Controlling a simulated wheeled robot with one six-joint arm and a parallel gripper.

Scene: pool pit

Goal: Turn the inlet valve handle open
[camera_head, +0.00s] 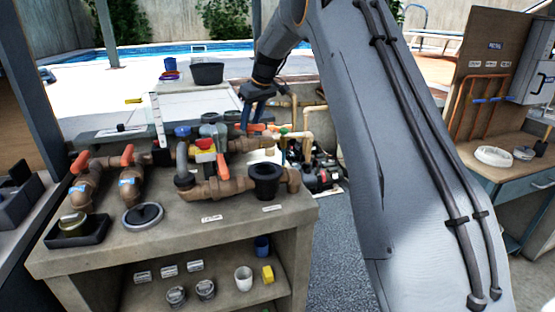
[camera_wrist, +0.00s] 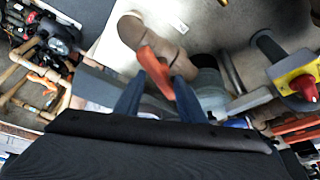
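Several valves with orange handles sit on brown pipes on the bench. My gripper (camera_head: 253,118) points down at an orange handle (camera_head: 258,128) at the bench's back right, on a brown pipe. In the wrist view this orange handle (camera_wrist: 156,70) stands between the two blue fingers of my gripper (camera_wrist: 160,98). The fingers are apart, with a gap on the handle's left side; whether the right finger touches it I cannot tell. Two other orange handles, a left one (camera_head: 80,162) and one beside it (camera_head: 127,155), are at the bench's left. No label names the inlet valve legibly.
A red and yellow switch (camera_head: 205,147) and a black open pipe fitting (camera_head: 267,180) stand in front of my gripper. A side table with a panel (camera_head: 495,60) is at right.

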